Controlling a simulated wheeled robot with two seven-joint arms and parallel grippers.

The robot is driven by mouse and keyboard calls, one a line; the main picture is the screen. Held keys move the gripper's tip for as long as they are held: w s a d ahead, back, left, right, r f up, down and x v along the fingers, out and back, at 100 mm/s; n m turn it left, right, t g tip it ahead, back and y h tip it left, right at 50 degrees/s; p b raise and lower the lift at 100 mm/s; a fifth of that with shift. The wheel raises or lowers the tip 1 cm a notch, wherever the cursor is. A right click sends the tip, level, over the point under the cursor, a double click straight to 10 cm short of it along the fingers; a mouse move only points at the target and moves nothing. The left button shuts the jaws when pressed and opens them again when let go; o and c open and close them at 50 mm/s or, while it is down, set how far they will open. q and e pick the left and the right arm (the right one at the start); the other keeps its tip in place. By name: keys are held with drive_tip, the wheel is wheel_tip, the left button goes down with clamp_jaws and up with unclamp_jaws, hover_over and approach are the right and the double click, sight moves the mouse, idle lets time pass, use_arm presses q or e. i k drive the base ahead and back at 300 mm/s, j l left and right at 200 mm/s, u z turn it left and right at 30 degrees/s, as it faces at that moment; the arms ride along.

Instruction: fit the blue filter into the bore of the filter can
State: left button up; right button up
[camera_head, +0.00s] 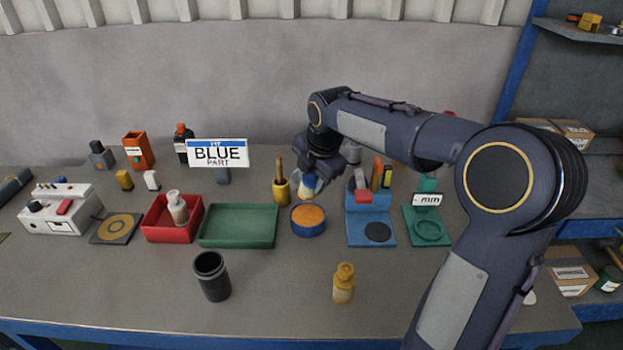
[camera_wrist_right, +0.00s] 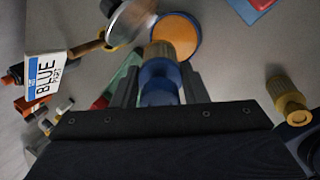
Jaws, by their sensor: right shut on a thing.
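The blue filter (camera_wrist_right: 160,82) has a blue body and a tan pleated part. My right gripper (camera_head: 314,178) is shut on it, with a finger on each side of the blue body in the right wrist view. In the head view the filter (camera_head: 309,186) hangs just behind the blue bowl, partly hidden by the gripper. The filter can (camera_head: 212,278) is a dark open cylinder standing upright at the front left, apart from the gripper. A dark rounded thing at the right wrist view's lower right looks like the can, partly cut off. My left gripper is not in view.
A blue bowl (camera_head: 308,219) with orange contents stands below the gripper. A yellow filter (camera_head: 343,284) stands at the front. A green tray (camera_head: 238,226), a red tray (camera_head: 157,222) holding a pale filter, and a "BLUE PART" sign (camera_head: 218,154) are left. The front middle is clear.

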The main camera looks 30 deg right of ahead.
sight(213, 282)
drive_tip(key=k+j, duration=0.8)
